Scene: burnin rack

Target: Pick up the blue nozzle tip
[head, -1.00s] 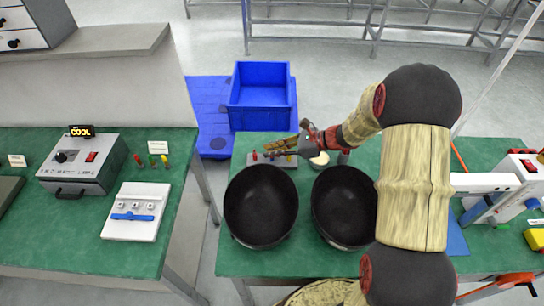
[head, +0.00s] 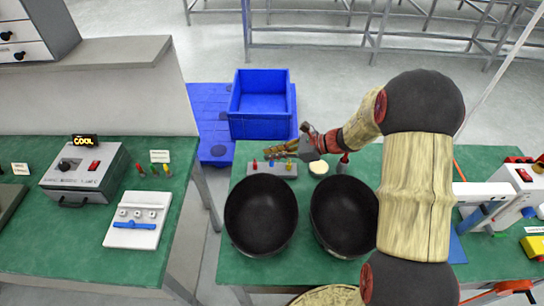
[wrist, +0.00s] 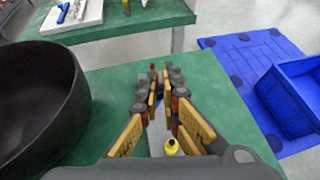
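A small grey holder block (head: 262,169) stands at the back left of the right-hand green table. A red tip (head: 254,165) stands on its left end and a yellow tip (head: 289,165) on its right. My gripper (head: 272,151) hangs over the block, fingers pointing left. In the wrist view a yellow tip (wrist: 172,147) is near and a red tip (wrist: 153,67) lies beyond the fingertips. A small dark blue patch (wrist: 161,103) shows between the fingers, probably the blue nozzle tip, mostly hidden. The fingers appear apart, with the block seen between them.
Two black bowls (head: 261,211) (head: 343,218) stand in front of the block. A round pale disc (head: 319,168) and a dark red-topped item lie to its right. A blue crate (head: 260,125) is on the floor behind. A separate green table with instruments is at left.

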